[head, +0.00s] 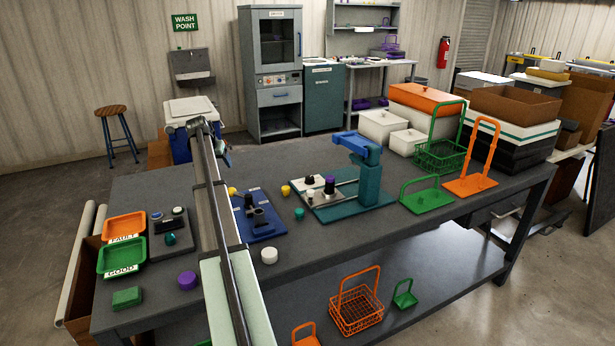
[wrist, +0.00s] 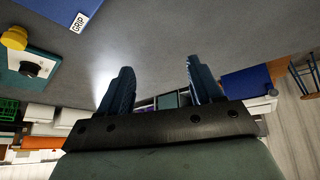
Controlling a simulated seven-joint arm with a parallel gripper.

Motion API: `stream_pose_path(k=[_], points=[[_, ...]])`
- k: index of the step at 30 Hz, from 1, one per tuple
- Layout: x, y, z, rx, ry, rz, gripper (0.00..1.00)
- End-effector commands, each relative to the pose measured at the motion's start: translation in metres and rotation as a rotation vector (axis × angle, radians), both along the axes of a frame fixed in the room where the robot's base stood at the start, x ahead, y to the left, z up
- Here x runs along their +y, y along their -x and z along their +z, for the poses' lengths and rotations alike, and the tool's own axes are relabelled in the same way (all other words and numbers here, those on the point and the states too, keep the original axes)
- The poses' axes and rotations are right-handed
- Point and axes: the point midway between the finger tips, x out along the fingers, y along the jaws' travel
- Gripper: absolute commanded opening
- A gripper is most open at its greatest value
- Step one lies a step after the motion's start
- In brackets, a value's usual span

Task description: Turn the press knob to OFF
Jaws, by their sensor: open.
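The press (head: 370,180) is a teal column with a blue top arm, standing on a teal base plate in the middle of the table. A black knob on a white dial (head: 309,180) sits at the plate's left rear; in the wrist view the knob (wrist: 29,68) shows at the upper left. Its setting is too small to read. My gripper (head: 224,153) is in the air to the left of the press, apart from the knob. In the wrist view my gripper (wrist: 158,68) has its two dark fingers spread with nothing between them.
A blue board (head: 260,220) with black fittings lies between my arm and the press. A yellow cylinder (head: 286,190) stands beside the press plate. Green (head: 427,195) and orange (head: 470,185) holders stand to the right. A white cylinder (head: 269,256) stands near the front edge.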

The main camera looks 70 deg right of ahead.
Motion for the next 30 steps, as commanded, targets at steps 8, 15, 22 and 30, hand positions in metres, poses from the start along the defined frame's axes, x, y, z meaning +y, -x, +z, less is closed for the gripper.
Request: stream_pose_path(k=[8,15,22,30], points=[[-0.073,0.15,0.025,-0.044,-0.069,-0.406,0.65],[-0.102,0.246,0.04,-0.071,-0.102,-0.668,0.65],[-0.109,0.279,0.044,-0.08,-0.111,-0.76,0.65],[-0.118,0.285,0.017,-0.08,-0.113,-0.762,0.65]])
